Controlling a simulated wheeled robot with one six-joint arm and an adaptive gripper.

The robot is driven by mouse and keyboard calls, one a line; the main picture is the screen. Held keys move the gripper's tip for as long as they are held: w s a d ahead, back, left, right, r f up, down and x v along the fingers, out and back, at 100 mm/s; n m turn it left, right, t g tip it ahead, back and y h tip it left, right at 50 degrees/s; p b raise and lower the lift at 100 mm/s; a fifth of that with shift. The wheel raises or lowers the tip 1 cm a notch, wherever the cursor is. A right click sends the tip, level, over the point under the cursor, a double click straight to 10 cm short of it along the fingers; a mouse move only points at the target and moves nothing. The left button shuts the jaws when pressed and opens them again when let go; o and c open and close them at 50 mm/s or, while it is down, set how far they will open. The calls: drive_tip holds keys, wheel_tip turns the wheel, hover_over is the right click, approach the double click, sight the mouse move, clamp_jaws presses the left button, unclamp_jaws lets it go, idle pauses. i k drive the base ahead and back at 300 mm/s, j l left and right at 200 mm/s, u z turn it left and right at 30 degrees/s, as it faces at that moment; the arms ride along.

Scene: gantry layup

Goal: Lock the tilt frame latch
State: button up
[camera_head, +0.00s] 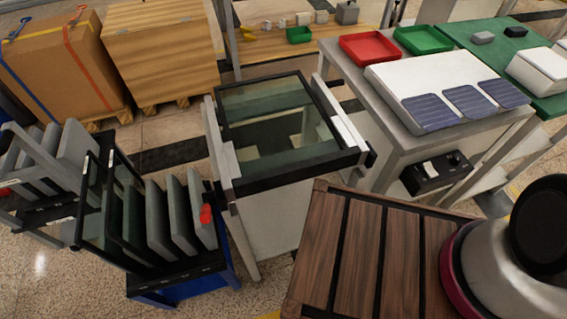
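A black-framed glass panel (280,125) lies nearly flat on a pale stand (270,225) in the middle of the view; it looks like the tilt frame. White strips run along its left and right sides. I cannot make out a latch on it for certain. A small red piece (206,214) shows at the right end of a rack (180,278) of upright panels, close to the stand's left side; I cannot tell if it is the latch. My gripper is out of view; only a rounded part of my arm shows at the lower right.
A dark wooden slatted top (375,250) fills the lower middle. A grey table (385,128) at the right holds a red tray (369,48), a green tray (422,40) and solar cells (468,101). A black control box (437,173) hangs below. Boxes on pallets stand back left.

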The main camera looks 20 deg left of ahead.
sight(204, 217)
drive_tip(key=j+u, duration=0.1)
drive_tip(key=u, duration=0.3)
drive_tip(key=k+j+u, duration=0.1)
drive_tip(key=u, duration=0.3)
drive_tip(key=j+u, duration=0.1)
drive_tip(key=u, duration=0.35)
drive_tip(key=j+u, duration=0.15)
drive_tip(key=u, duration=0.25)
drive_tip(key=k+l, duration=0.15)
drive_tip(key=k+u, duration=0.05)
drive_tip(key=k, duration=0.05)
